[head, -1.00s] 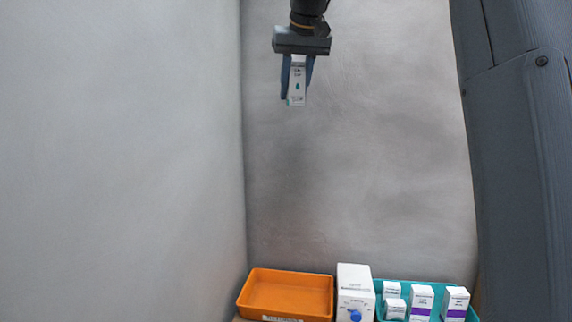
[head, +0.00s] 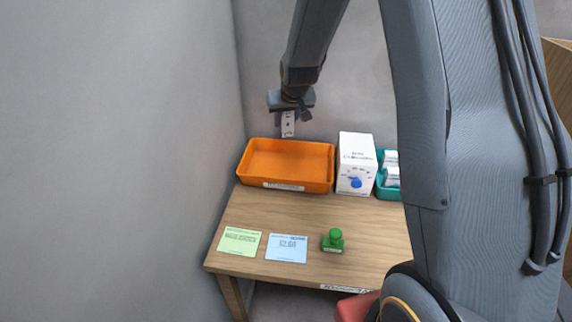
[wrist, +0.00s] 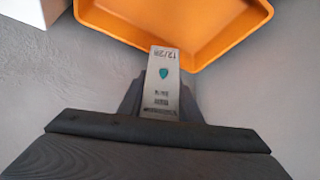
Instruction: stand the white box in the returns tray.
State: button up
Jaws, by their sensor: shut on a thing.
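My gripper (head: 289,108) is shut on the white box (head: 288,128) and holds it in the air, over the back of the orange tray (head: 286,187) in the head view. In the wrist view the white box (wrist: 161,85) sits between the fingers of my gripper (wrist: 160,95), with printed text and a teal mark on its face. The orange tray (wrist: 215,45) lies beyond the box in the wrist view, and the part of it that shows is empty. A label is on the tray's front wall; I cannot read it.
A white dispenser box (head: 355,160) with a blue knob stands just right of the orange tray. A teal tray (head: 388,192) with white boxes is partly hidden by my arm. A green card (head: 239,241), a blue card (head: 287,248) and a green stamp (head: 333,240) are on the wooden counter (head: 300,212).

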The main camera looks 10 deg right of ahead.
jog(key=p, duration=0.2)
send_near(284, 161)
jog(key=shift+w+r, duration=0.3)
jog(key=shift+w, duration=0.25)
jog(key=shift+w+r, duration=0.3)
jog(key=shift+w, duration=0.2)
jog(key=shift+f+p, duration=0.7)
jog(key=shift+f, duration=1.7)
jog(key=shift+f, duration=0.15)
jog(key=o, duration=1)
jog(key=shift+o, duration=0.2)
